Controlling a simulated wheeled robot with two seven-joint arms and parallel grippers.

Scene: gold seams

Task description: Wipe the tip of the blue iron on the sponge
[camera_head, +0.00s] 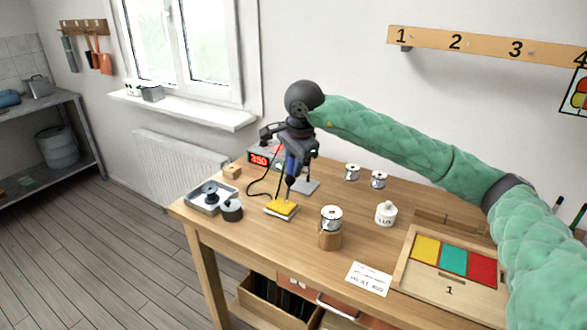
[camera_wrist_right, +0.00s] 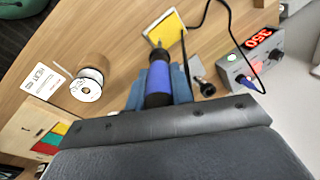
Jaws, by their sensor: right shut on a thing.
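The blue iron (camera_head: 291,166) is in my right gripper (camera_head: 293,155), which is shut on its handle. The iron points down, with its tip over the yellow sponge (camera_head: 282,207). I cannot tell whether the tip touches the sponge. The sponge lies on a small pale tray near the table's front edge. In the right wrist view the blue handle (camera_wrist_right: 159,80) lies between the fingers, and its tip end reaches toward the sponge (camera_wrist_right: 163,29). My left gripper is not in view.
A station with a red display (camera_head: 259,159) stands behind, its black cable looping to the iron. A metal tray (camera_head: 203,203) and a dark pot (camera_head: 232,211) stand left of the sponge. A spool on a wooden stand (camera_head: 330,239) and a white bottle (camera_head: 386,214) stand right.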

